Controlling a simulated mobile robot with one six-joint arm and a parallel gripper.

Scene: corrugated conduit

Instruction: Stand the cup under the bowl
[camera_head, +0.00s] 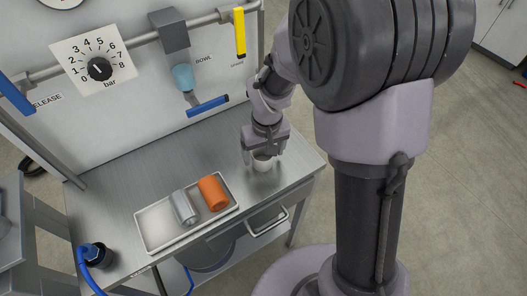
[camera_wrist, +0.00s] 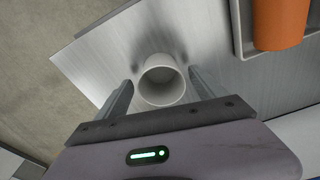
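The white cup (camera_head: 262,162) stands upright on the metal bench top, right of the tray. In the wrist view the cup (camera_wrist: 161,84) sits between my two fingers, its round opening facing the camera, and it looks empty. My gripper (camera_head: 264,147) is above and around the cup. The wrist view shows my gripper (camera_wrist: 161,76) open, with a narrow gap on each side of the cup. The blue translucent bowl (camera_head: 183,77) hangs under a grey box on the back panel, beside the label BOWL, with a blue lever (camera_head: 207,106) below it.
A pale tray (camera_head: 154,225) holds a grey ribbed cylinder (camera_head: 185,207) and an orange one (camera_head: 212,193). A pressure dial (camera_head: 99,68) and a yellow lever (camera_head: 239,32) are on the panel. The bench between bowl and tray is clear. A blue hose (camera_head: 91,282) lies at the front left.

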